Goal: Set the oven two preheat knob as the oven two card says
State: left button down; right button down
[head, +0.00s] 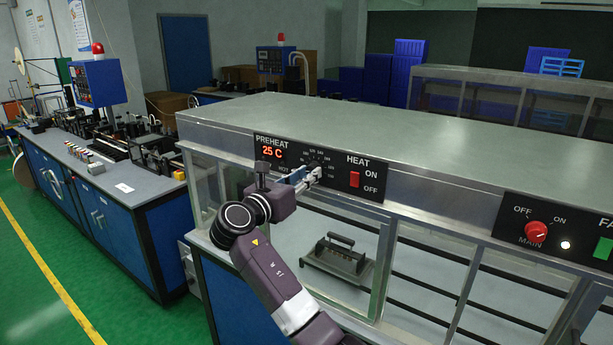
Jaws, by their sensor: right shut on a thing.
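The knob's pointer direction cannot be made out. No oven two card can be made out. My left gripper is not in view.
Right of the knob is a red heat switch (355,179) marked ON and OFF. Farther right is a red MAIN knob (536,232) beside a lit lamp (565,245). Glass panes (385,265) are below; a dark handled fixture (337,257) sits inside. A blue workbench (90,205) stands left.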

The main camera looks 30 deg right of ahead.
jog(key=shift+w+f+m+h+b, duration=0.1)
jog(key=shift+m+h+b, duration=0.1)
jog(key=shift+m+b, duration=2.15)
jog(key=shift+f+m+h+b, duration=0.15)
jog(key=shift+m+b, duration=1.05)
jog(key=shift+m, duration=2.25)
jog(key=shift+r, duration=0.15)
jog(key=c, duration=1.7)
grip_release()
jog(key=v, duration=1.2)
jog(key=shift+a, duration=0.1)
